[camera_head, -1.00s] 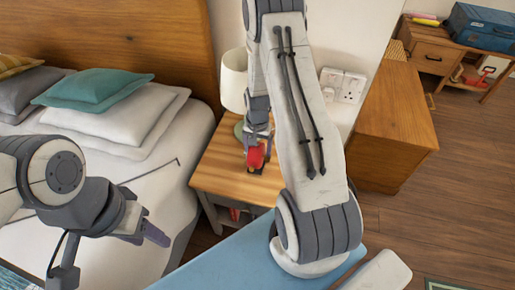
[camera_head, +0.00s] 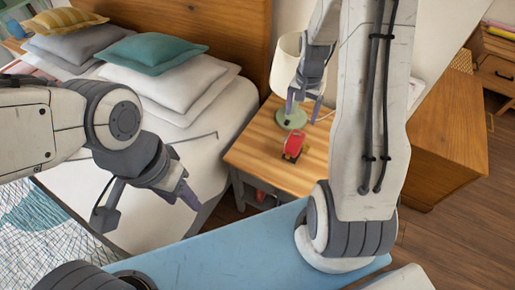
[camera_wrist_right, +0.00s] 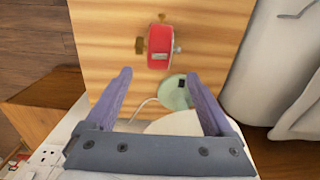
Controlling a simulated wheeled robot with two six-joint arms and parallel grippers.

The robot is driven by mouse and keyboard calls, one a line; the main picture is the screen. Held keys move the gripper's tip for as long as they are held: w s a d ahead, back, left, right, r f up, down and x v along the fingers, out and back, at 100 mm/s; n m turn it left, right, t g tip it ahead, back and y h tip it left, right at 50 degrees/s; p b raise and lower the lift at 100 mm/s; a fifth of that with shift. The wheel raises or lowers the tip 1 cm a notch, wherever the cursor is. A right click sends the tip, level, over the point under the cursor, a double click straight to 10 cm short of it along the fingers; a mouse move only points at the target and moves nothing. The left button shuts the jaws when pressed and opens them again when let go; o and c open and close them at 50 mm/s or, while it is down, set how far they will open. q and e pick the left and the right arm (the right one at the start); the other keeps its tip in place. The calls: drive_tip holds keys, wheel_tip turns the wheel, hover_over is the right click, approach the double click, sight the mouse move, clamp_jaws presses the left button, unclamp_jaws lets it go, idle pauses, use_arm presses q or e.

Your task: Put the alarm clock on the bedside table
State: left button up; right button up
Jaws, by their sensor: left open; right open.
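The red alarm clock (camera_head: 293,145) stands on the wooden bedside table (camera_head: 255,152), in front of the lamp. In the right wrist view the clock (camera_wrist_right: 160,46) is on the table top (camera_wrist_right: 100,30), beyond my fingertips and apart from them. My right gripper (camera_head: 303,108) is open and empty, above the table beside the lamp; its two fingers (camera_wrist_right: 162,95) are spread wide. My left gripper (camera_head: 190,192) is open and empty over the near edge of the bed, away from the table.
A lamp with a cream shade (camera_head: 283,68) and green base (camera_head: 291,117) stands at the back of the table, close to my right gripper. The bed with pillows (camera_head: 175,85) lies left. A wooden cabinet (camera_head: 450,130) stands right.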

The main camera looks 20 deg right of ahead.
drive_tip(key=s+a+r+n, duration=0.3)
drive_tip(key=a+r+n, duration=0.15)
drive_tip(key=a, duration=0.45)
drive_tip(key=s+a+r+n, duration=0.3)
drive_tip(key=a+r+n, duration=0.15)
drive_tip(key=a, duration=0.55)
drive_tip(key=s+a+r+n, duration=0.2)
drive_tip(key=s+a+n, duration=0.2)
drive_tip(key=s, duration=0.4)
drive_tip(key=s+a+r+n+y, duration=0.1)
drive_tip(key=s+a+r+n, duration=0.2)
drive_tip(key=s, duration=0.5)
drive_tip(key=shift+a+n, duration=0.6)
wheel_tip(320, 180, up, 6)
drive_tip(key=p, duration=0.6)
drive_tip(key=shift+r, duration=0.15)
